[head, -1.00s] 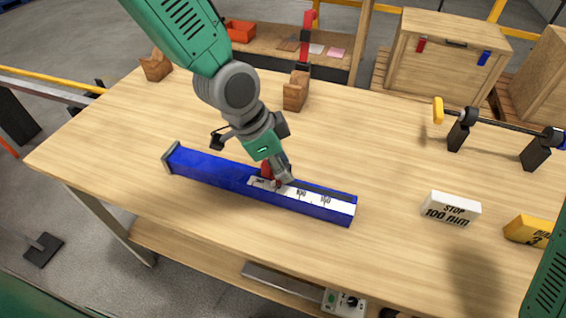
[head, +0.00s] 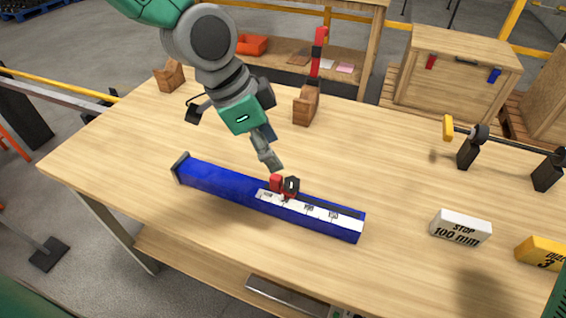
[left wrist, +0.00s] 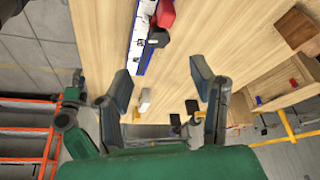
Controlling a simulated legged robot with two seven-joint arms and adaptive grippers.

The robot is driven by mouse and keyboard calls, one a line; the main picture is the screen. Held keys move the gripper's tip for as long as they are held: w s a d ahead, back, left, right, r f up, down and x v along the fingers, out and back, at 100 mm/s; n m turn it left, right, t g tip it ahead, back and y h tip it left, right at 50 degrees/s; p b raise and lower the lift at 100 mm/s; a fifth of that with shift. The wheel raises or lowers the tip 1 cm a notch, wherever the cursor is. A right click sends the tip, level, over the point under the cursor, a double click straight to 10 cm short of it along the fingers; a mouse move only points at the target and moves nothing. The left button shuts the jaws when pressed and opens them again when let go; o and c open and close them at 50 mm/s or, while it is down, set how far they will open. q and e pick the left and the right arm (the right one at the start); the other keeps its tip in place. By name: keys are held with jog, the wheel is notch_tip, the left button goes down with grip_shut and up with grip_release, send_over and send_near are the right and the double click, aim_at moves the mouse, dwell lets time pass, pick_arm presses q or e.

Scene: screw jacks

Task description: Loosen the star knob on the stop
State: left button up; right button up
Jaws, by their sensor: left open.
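The blue rail (head: 225,187) with a white scale lies on the wooden table. The red stop (head: 276,183) sits on the rail near the start of the scale, and the dark star knob (head: 291,185) is on its right side. In the left wrist view the red stop (left wrist: 165,13) and the dark knob (left wrist: 158,38) show at the top. My left gripper (head: 270,160) is above and behind the stop, apart from the knob. Its fingers (left wrist: 160,85) are spread wide with nothing between them. My right gripper is not in view.
A white block reading STOP 100 mm (head: 460,228) and a yellow block (head: 541,252) lie to the right. A bar on black supports (head: 472,148) is at the right. Table between rail and white block is clear.

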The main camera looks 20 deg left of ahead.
aim_at(289, 181)
pick_arm(q)
jog(key=shift+v, duration=1)
jog(key=d+f+m+p, duration=0.1)
jog(key=f+m, duration=0.1)
jog(key=f, duration=0.1)
jog(key=w+d+f+m+g+p, duration=0.1)
jog(key=f+m, duration=0.1)
jog(key=f, duration=0.1)
jog(key=w+d+f+m+g+p, duration=0.1)
jog(key=f+m, duration=0.1)
jog(key=f, duration=0.2)
jog(key=shift+w+d, duration=0.1)
jog(key=shift+f, duration=0.3)
jog(key=shift+f+h, duration=0.25)
jog(key=shift+h, duration=0.05)
jog(key=shift+d, duration=0.1)
jog(key=c, duration=1.1)
